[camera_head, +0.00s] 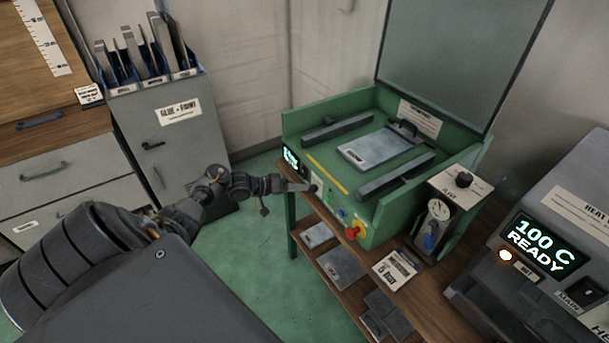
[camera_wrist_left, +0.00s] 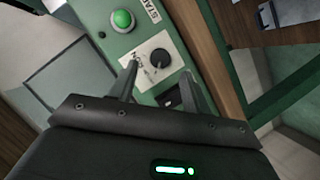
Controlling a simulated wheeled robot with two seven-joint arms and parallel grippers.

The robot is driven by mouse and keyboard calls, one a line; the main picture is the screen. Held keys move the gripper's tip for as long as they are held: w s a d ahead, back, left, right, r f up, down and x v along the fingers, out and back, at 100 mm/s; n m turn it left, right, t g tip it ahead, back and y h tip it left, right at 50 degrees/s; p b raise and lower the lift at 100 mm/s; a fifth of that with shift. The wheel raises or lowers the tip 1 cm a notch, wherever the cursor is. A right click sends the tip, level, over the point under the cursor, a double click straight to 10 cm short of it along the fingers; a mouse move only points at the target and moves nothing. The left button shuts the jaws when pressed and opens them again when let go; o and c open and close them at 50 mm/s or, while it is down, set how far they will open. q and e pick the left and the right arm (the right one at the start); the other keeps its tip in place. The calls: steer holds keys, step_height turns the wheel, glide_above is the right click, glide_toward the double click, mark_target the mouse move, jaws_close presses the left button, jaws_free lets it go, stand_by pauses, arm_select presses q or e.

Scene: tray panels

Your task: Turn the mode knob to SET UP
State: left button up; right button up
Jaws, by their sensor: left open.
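The mode knob (camera_wrist_left: 160,58) is a small black round knob on a white plate (camera_wrist_left: 146,50) on the green machine's front panel. In the left wrist view my left gripper (camera_wrist_left: 160,70) is open, with its two fingers on either side of the knob; I cannot tell whether they touch it. The plate's lettering is partly hidden by a finger, and I cannot read the knob's setting. In the head view the left gripper (camera_head: 311,188) reaches the left end of the green machine's (camera_head: 380,205) front panel. My right gripper is not in view.
A green button (camera_wrist_left: 122,19) sits beside the knob plate. A red knob (camera_head: 355,231) is further right on the panel. A wooden shelf (camera_head: 335,238) with grey plates juts out below. A heater unit reading 100 C READY (camera_head: 543,243) stands at right.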

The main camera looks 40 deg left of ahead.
arm_select(q)
steer(key=v, duration=0.7)
stand_by(0.5)
steer(key=s+a+f+m+g+y, duration=0.1)
steer(key=a+f+m+y, duration=0.15)
steer(key=f, duration=0.55)
steer(key=s+a+f+m+g+y, duration=0.15)
steer(key=f+y, duration=0.25)
steer(key=f, duration=0.5)
steer(key=s+d+f+g+y, duration=0.1)
steer(key=s+d+f+y, duration=0.15)
steer(key=s+f, duration=0.6)
steer(key=s+d+f+m+g, duration=0.1)
steer(key=s+d+f+g, duration=0.1)
steer(key=s+d+f, duration=0.55)
steer(key=s+d+f+g, duration=0.3)
steer(key=s+d+f, duration=0.2)
steer(key=s+f, duration=0.55)
steer(key=s+d+f+g+h, duration=0.1)
steer(key=s+d+g, duration=0.1)
steer(key=s+d, duration=1.1)
steer(key=s, duration=0.3)
steer(key=shift+d+m, duration=0.3)
